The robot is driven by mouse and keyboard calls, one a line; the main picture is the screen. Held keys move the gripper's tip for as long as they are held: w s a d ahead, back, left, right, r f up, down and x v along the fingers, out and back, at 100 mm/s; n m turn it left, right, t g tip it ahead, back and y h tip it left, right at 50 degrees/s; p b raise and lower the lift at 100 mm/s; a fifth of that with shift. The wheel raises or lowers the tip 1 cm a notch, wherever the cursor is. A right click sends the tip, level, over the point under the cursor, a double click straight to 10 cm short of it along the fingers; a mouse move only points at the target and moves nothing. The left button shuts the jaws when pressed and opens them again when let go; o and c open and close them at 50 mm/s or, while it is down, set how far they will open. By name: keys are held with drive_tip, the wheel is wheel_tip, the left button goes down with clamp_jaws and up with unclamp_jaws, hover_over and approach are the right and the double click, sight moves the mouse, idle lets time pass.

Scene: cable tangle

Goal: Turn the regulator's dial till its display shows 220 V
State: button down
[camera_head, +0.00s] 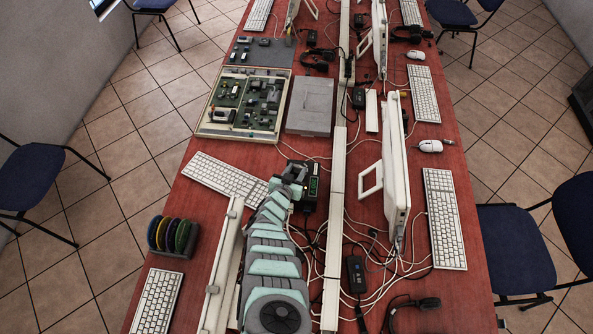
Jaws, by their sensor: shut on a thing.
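The regulator (311,192) is a small black box on the red table, just left of the white cable duct. Its display glows green, but the digits are too small to read. My gripper (297,171) is at the regulator's upper left side, shut on its dial. The fingers and my wrist hide the dial, so its angle cannot be told. My grey and pale green arm reaches up to it from the bottom of the view.
White cables tangle around black adapters (355,272) right of the cable duct (335,200). A keyboard (226,178) lies left of my gripper. A grey box (310,106) and a circuit board case (243,104) lie beyond. A monitor (396,165) stands to the right.

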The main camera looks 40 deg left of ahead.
sight(296, 174)
drive_tip(key=shift+a+r, duration=0.1)
drive_tip(key=shift+r, duration=0.15)
drive_tip(key=c, duration=0.9)
unclamp_jaws()
drive_tip(key=shift+f, duration=0.1)
drive_tip(key=shift+s+r+p, duration=0.1)
drive_tip(key=shift+r+p, duration=2.7)
drive_tip(key=shift+r, duration=7.15)
